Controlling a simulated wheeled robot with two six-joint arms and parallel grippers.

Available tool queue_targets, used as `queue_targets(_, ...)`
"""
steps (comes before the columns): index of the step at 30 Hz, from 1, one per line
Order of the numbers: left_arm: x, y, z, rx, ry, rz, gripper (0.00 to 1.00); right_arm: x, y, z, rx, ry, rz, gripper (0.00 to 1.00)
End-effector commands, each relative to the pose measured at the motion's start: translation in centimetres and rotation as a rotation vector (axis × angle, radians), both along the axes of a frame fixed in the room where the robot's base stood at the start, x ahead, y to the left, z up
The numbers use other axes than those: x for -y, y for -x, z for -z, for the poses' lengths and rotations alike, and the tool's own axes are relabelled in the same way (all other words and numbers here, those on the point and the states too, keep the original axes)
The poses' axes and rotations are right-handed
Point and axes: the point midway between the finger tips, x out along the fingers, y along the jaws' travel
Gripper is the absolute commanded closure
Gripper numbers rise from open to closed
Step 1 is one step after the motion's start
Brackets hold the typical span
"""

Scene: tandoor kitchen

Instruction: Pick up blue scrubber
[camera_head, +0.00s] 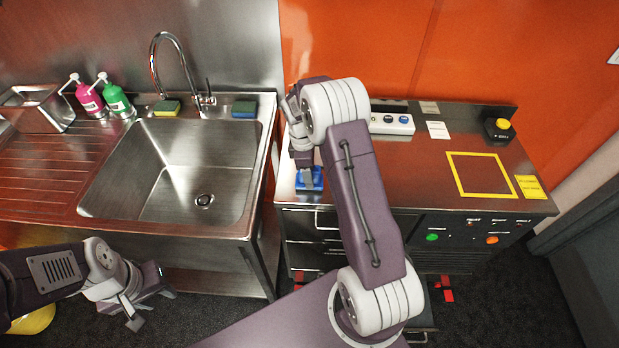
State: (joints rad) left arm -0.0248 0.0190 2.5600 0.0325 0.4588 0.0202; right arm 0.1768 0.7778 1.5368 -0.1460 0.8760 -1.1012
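The blue scrubber (316,181) lies near the left front edge of the steel counter right of the sink. My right gripper (304,176) points down at it, with a fingertip over or against its top. Whether the fingers are closed on it cannot be told, as my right arm and the gripper body hide part of the view. My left gripper (150,306) is low at the left, in front of the sink cabinet, with its fingers apart and nothing between them.
A steel sink (150,190) with a tap (157,62) stands left. A yellow-green sponge (166,108) and a dark blue-green sponge (244,108) lie behind it. Pink (88,98) and green (115,99) bottles stand far left. A power strip (392,124) lies behind my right arm.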

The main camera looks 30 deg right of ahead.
Motion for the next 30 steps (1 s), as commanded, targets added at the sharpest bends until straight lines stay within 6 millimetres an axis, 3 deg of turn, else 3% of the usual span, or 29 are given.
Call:
queue_targets(3,0.0,0.0,0.0,0.0,0.0,0.0,0.64,0.0,0.0,0.0,0.0,0.0,0.0,0.45)
queue_targets(9,0.0,0.0,0.0,0.0,0.0,0.0,0.64,0.0,0.0,-0.1,0.0,0.0,0.0,1.0)
queue_targets(20,0.0,0.0,0.1,0.0,0.0,0.0,0.64,0.0,-0.1,-0.6,0.001,0.001,0.0,1.0)
queue_targets(27,0.0,0.0,0.4,0.0,0.0,0.0,0.64,0.0,-0.2,-4.1,0.005,0.002,0.0,1.0)
queue_targets(30,0.0,0.0,0.9,0.0,0.0,0.0,0.64,0.8,1.9,-5.3,0.002,0.001,0.003,1.0)
